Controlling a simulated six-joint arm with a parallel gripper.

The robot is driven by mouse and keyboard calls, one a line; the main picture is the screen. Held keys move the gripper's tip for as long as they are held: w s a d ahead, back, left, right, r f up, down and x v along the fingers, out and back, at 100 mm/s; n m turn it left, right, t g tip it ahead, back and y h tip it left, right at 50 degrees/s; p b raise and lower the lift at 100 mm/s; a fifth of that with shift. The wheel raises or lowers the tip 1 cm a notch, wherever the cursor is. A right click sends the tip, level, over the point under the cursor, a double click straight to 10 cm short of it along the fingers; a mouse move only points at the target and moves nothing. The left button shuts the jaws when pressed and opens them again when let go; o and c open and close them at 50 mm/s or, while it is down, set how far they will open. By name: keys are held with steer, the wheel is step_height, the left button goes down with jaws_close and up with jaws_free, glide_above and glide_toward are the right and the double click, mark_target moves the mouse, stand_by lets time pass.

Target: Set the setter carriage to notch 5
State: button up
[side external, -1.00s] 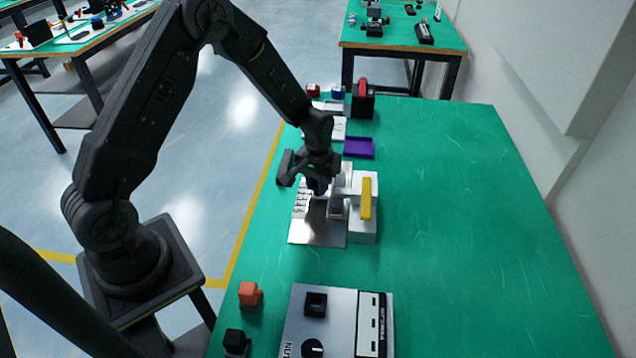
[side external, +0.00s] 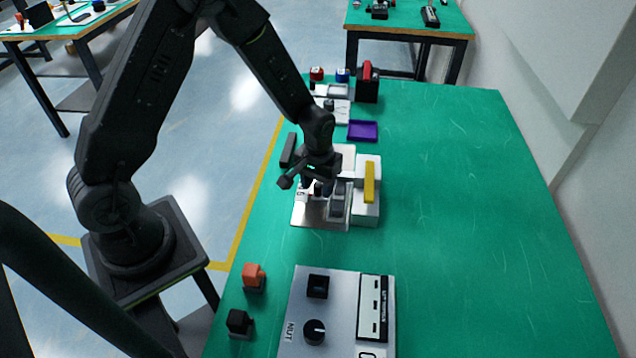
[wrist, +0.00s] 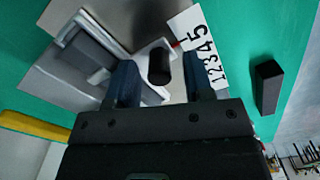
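The setter (side external: 338,212) is a metal plate with a pale body, below my gripper (side external: 318,188) in the side view. In the wrist view its white scale (wrist: 186,24) carries the numbers 1 to 5. The carriage has a black knob (wrist: 158,66) on a white part (wrist: 150,92), with a small red mark (wrist: 175,44) beside the scale near the 4 and 5 end. The exact notch is hard to tell. My gripper (wrist: 158,68) is open, with one finger on each side of the knob and a visible gap on both sides.
A yellow bar (side external: 370,182) stands on a pale block at the setter's right. A dark block (side external: 288,150) lies left of it. A purple tray (side external: 363,131) is behind; a silver control panel (side external: 335,312) is in front. The green table at right is clear.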

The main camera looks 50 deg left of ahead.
mark_target(317, 185)
step_height(317, 185, up, 14)
stand_by(0.6)
steer(key=shift+f, duration=0.1)
steer(key=s+d+r+m+t, duration=0.1)
steer(key=s+r+m+t, duration=0.1)
steer(key=s+r, duration=0.5)
steer(key=s+d+r+m+t, duration=0.2)
steer(key=s+r, duration=0.5)
steer(key=s, duration=0.4)
steer(key=shift+m+t, duration=0.3)
steer(key=shift+t, duration=0.5)
steer(key=shift+c, duration=0.4)
